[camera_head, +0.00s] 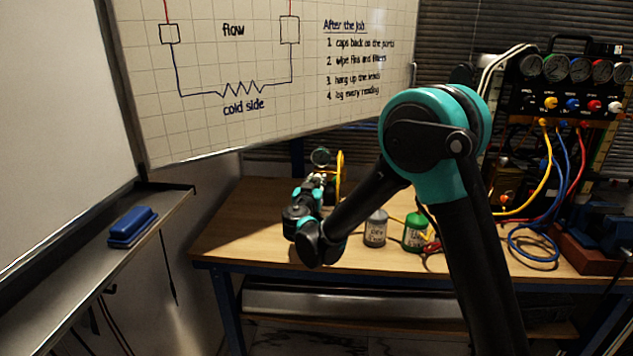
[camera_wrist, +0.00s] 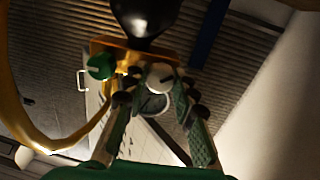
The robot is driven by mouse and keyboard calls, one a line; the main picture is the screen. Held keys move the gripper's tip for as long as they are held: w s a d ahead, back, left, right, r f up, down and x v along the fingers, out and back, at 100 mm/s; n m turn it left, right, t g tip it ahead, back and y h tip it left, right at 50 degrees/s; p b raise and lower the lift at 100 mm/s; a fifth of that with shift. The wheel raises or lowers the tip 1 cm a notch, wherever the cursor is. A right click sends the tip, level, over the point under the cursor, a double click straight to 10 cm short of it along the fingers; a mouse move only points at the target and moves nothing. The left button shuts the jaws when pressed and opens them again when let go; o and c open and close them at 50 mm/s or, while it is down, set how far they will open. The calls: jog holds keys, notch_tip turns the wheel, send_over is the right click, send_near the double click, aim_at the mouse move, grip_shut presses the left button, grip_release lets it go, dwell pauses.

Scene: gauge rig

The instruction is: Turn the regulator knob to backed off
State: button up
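The brass-coloured regulator body (camera_wrist: 122,55) is in the upper middle of the wrist view. A glossy black rounded part (camera_wrist: 146,14) is above it. A green knob (camera_wrist: 100,66) is on its left and a pale knob (camera_wrist: 160,76) near its middle; I cannot tell for sure which is the regulator knob. My gripper (camera_wrist: 155,92) points at the body, its two fingers apart on either side of the pale knob. Contact is not clear. In the head view a small gauge (camera_head: 320,156) shows behind my wrist, which hides most of the fitting.
A yellow hose (camera_wrist: 40,135) loops along the left of the wrist view. On the workbench (camera_head: 235,225) are a grey bottle (camera_head: 376,229) and a green bottle (camera_head: 415,232). A gauge manifold (camera_head: 570,85) with coloured hoses stands at right. The bench's left end is clear.

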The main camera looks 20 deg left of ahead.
grip_shut()
jog(key=shift+n, duration=0.4)
jog(key=n, duration=1)
jog(key=shift+a, duration=0.1)
jog(key=n, duration=0.4)
jog(key=shift+f, duration=0.1)
jog(key=n, duration=0.6)
jog(key=shift+n, duration=0.4)
jog(key=n, duration=0.6)
jog(key=shift+f, duration=0.1)
jog(key=shift+s+n, duration=0.1)
jog(key=shift+n, duration=0.2)
